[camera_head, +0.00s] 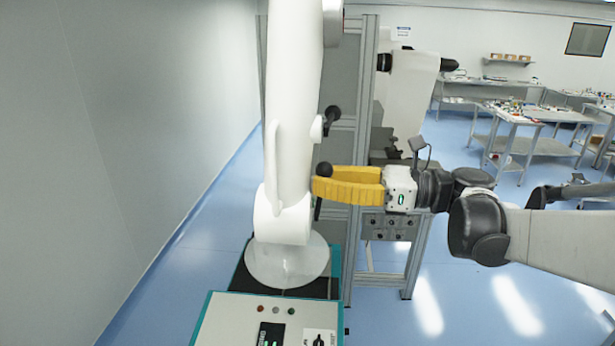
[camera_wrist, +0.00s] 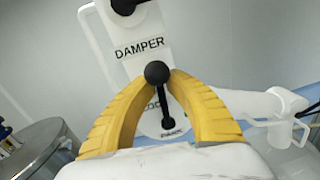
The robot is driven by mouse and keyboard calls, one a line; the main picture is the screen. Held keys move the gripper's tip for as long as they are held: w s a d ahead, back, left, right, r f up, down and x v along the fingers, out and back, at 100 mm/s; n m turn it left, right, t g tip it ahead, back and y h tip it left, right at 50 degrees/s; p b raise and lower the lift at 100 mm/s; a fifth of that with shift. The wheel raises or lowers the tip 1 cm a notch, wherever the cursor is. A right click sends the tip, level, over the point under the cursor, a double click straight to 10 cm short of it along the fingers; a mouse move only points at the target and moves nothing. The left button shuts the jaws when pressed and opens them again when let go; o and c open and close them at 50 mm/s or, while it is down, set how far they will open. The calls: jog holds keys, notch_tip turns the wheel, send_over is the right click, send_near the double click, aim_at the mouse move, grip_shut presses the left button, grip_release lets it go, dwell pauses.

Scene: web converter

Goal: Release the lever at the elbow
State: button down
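A black lever with a round ball knob (camera_wrist: 157,73) sits on the white arm of the machine, below a "DAMPER" label. In the wrist view its stem (camera_wrist: 167,115) runs down from the knob, and small lettering around it is partly hidden. In the head view the knob (camera_head: 323,169) is beside the elbow. My gripper (camera_head: 322,182) reaches in from the right. Its two yellow fingers (camera_wrist: 158,82) curve inward, with their tips against the two sides of the knob and no clear gap.
The white machine arm (camera_head: 292,110) stands upright on a round disc (camera_head: 285,268) above a control box (camera_head: 250,312). Another black handle (camera_head: 332,115) sticks out above the lever. A metal frame (camera_head: 365,80) stands close behind. A metal cylinder (camera_wrist: 38,145) shows at lower left.

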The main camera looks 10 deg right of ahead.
jog(key=shift+r, duration=0.15)
jog(key=shift+s+a+n+b, duration=0.1)
jog(key=shift+s+n+b, duration=0.25)
jog(key=shift+n+b, duration=0.3)
jog(key=shift+s+a+n, duration=0.2)
jog(key=shift+s+n, duration=0.35)
jog(key=shift+n, duration=0.5)
jog(key=c, duration=1.8)
grip_release()
jog(key=shift+o, duration=1.3)
jog(key=shift+s, duration=0.1)
jog(key=shift+s+d, duration=0.15)
jog(key=shift+s, duration=0.05)
jog(key=shift+w, duration=0.1)
